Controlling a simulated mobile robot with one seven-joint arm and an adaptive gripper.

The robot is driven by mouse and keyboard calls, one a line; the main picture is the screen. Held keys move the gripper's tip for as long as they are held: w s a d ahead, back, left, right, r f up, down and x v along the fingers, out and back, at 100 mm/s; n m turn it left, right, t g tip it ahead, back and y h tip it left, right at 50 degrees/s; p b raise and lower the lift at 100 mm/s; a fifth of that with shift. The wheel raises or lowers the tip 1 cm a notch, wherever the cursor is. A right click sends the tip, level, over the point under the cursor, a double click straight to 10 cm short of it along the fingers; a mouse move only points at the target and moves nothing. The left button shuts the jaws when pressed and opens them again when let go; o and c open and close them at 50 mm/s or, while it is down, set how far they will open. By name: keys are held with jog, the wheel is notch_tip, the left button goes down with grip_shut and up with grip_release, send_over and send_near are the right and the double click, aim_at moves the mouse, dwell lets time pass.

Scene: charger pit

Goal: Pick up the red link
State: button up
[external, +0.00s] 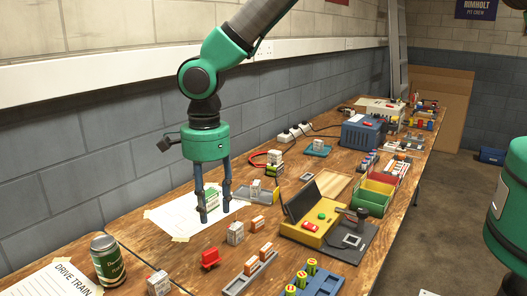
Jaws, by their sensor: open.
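A small red piece (210,258), which looks like the red link, lies on the wooden bench in front of my gripper. Another small red piece (309,226) lies on the yellow unit to the right; I cannot tell which of the two is the link. My gripper (215,214) is open, pointing down above the white paper sheet (170,219). A white and green block (211,198) shows between or behind its fingers; I cannot tell whether they touch it. The first red piece is apart from the fingers, nearer the camera.
White and grey blocks (235,233) and an orange-white block (257,223) stand nearby. A grey rail (238,286) holds orange-white blocks. A green can (107,260) stands at front left. The yellow unit has a raised dark lid (301,200). Bare wood surrounds the first red piece.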

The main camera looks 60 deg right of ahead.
aim_at(212, 252)
jog(key=shift+s+a+f, duration=0.1)
jog(key=shift+a+f, duration=0.3)
jog(key=shift+f, duration=0.4)
jog(key=shift+f, duration=0.1)
jog(key=shift+f, duration=4.2)
jog(key=shift+f, duration=0.1)
jog(key=shift+f, duration=2.55)
jog(key=shift+c, duration=0.5)
grip_shut()
